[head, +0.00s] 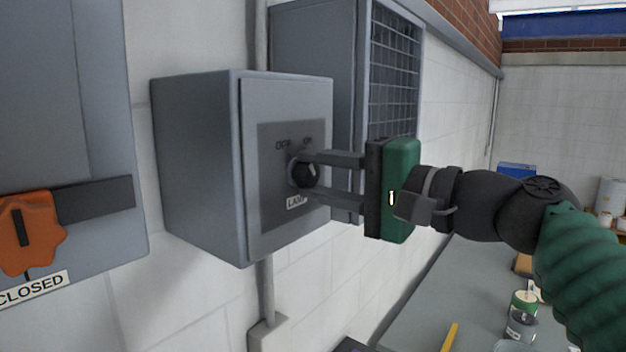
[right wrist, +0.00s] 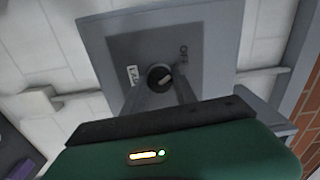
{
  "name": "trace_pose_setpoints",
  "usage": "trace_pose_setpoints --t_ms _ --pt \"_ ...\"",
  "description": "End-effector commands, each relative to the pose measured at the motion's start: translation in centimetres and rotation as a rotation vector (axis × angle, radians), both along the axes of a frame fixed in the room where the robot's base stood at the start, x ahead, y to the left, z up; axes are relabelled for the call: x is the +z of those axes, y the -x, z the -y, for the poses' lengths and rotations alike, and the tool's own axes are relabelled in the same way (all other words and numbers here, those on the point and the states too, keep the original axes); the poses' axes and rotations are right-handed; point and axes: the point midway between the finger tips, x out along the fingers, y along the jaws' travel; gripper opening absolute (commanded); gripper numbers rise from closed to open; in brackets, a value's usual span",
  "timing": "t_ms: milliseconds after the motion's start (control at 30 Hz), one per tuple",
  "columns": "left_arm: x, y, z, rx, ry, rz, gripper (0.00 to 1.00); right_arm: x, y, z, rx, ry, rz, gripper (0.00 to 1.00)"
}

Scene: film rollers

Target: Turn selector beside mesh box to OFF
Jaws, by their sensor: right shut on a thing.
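The selector (head: 304,173) is a round black knob on the dark front plate of a grey wall box (head: 203,165), with OFF and ON marks above it and a LAMP label below. The mesh box (head: 395,75) is on the wall just behind and to the right. My right gripper (head: 312,176) reaches in from the right with its fingers on either side of the knob, shut on it. In the right wrist view the knob (right wrist: 159,77) sits between the fingertips, with a pale pointer mark on its face. My left gripper is not in view.
At the left is a larger grey cabinet (head: 60,110) with an orange handle (head: 28,232) and a CLOSED label. A conduit (head: 266,295) runs down below the selector box. A grey bench (head: 425,305) at the lower right holds small cans (head: 521,318) and a yellow stick-like item (head: 450,337).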

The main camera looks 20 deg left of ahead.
Motion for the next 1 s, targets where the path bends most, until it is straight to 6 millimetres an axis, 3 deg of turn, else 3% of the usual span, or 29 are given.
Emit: trace_pose_setpoints --t_ms 33,267,300,467,833,1000 --pt "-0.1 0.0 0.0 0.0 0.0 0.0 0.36 -0.9 -0.2 -0.1 0.005 0.017 -0.008 0.0" --pt "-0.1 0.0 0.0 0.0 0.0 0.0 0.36 -0.9 -0.2 -0.1 0.005 0.017 -0.008 0.0" --pt "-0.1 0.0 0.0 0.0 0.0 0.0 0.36 -0.9 -0.2 -0.1 0.005 0.017 -0.008 0.35" --pt "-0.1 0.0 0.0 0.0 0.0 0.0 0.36 -0.8 -0.2 -0.1 0.004 0.014 -0.005 0.55" --pt "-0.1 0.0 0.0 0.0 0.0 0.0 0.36 -0.5 -0.1 -0.4 0.002 0.01 -0.003 0.55" --pt "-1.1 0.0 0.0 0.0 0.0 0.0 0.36 -0.7 0.4 1.2 -0.002 0.009 0.001 0.55"
